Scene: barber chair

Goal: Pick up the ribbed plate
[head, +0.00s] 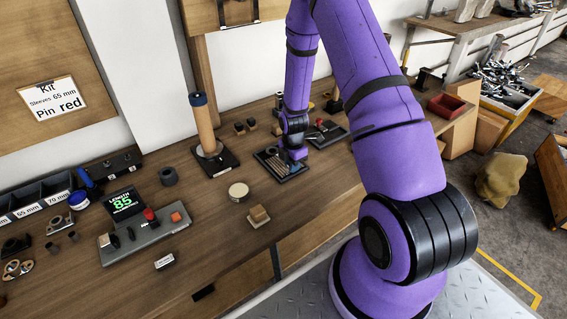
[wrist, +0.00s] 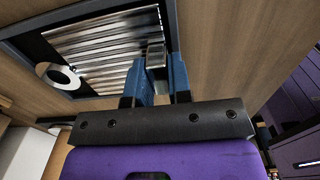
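The ribbed plate (wrist: 95,50) is a silver, ridged metal sheet lying in a dark frame on the wooden bench; it also shows in the head view (head: 274,166), partly hidden by my gripper. My gripper (wrist: 157,66) has two blue fingers over the plate's right edge in the wrist view. A small metallic block (wrist: 156,54) at that edge sits between the fingertips. The fingers stand apart with the block filling most of the gap; I cannot tell whether they press on it. In the head view my gripper (head: 294,160) points down at the plate's right side.
A dark tray (head: 334,137) with a red-handled item lies just behind to the right. A wooden post on a black base (head: 216,163) stands to the left. A round tin (head: 238,191) and a small wooden block (head: 259,214) lie nearer. A red bin (head: 446,105) is farther right.

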